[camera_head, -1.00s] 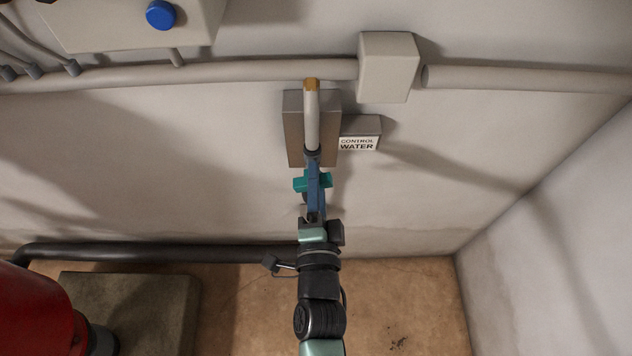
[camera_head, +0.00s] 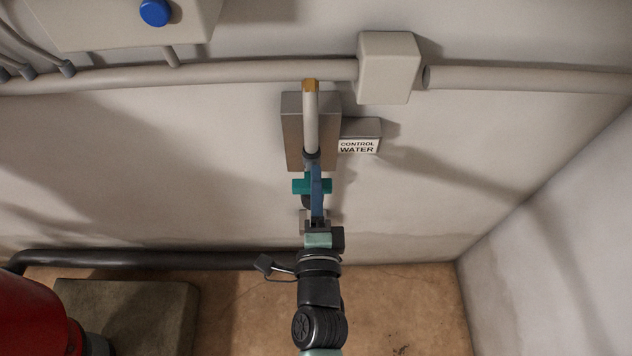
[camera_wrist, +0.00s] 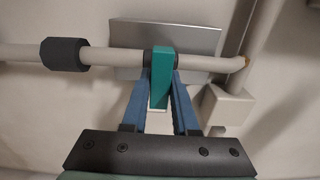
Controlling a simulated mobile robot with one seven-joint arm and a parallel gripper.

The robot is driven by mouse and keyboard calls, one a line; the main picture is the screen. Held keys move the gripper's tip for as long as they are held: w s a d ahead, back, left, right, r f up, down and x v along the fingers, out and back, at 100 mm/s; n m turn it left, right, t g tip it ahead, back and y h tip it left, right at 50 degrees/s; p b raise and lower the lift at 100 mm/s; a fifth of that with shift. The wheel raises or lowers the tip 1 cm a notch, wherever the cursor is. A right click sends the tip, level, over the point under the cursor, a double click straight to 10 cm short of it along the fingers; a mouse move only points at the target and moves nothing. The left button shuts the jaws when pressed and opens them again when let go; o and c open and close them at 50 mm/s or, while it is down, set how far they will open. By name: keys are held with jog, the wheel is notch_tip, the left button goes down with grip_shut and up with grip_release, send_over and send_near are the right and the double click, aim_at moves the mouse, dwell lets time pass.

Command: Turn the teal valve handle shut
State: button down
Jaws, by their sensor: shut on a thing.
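The teal valve handle (camera_head: 300,186) sits on a vertical grey pipe (camera_head: 311,125) in front of a metal plate on the wall. In the wrist view the teal handle (camera_wrist: 161,78) crosses the pipe and points toward the camera, between the blue fingers. My gripper (camera_wrist: 161,88) is shut on the handle, with a finger on each side. In the head view my gripper (camera_head: 316,190) reaches up to the handle from below and hides part of it.
A sign reading "CONTROL WATER" (camera_head: 358,146) is right of the plate (camera_head: 294,135). A grey conduit (camera_head: 220,72) and junction box (camera_head: 388,68) run above. A black pipe (camera_head: 150,259) runs along the floor, with a red object (camera_head: 35,315) at lower left. The wall to the right is clear.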

jog(key=c, duration=0.7)
grip_release()
jog(key=shift+s, duration=0.1)
jog(key=s+b, duration=0.2)
jog(key=s, duration=1)
jog(key=shift+s, duration=0.4)
